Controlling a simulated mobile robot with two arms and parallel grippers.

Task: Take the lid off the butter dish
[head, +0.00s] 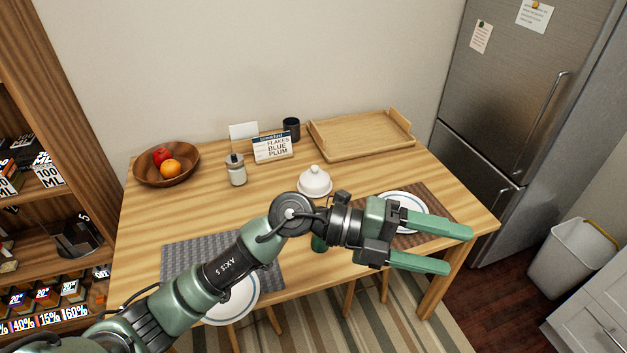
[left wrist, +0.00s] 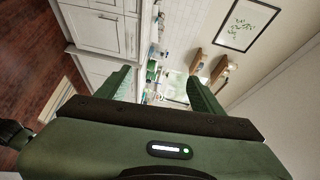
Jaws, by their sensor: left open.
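The butter dish (head: 314,190) is white and round, with a domed lid (head: 314,176) that has a knob on top. The lid sits on the dish near the middle of the wooden table. My left gripper (head: 460,249) is open and empty, with its green fingers pointing right, above the table's right front part. It is to the right of and nearer than the butter dish, apart from it. In the left wrist view the open fingers (left wrist: 158,88) face cabinets and a wall, and the dish does not show. My right gripper does not show.
A wooden tray (head: 362,150), dark cup (head: 291,128), breakfast sign (head: 272,147), glass jar (head: 236,172) and fruit bowl (head: 145,176) stand behind the dish. Plates lie on a grey mat (head: 180,254) and a brown mat (head: 437,200). A fridge (head: 520,100) is at right, shelves (head: 40,205) at left.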

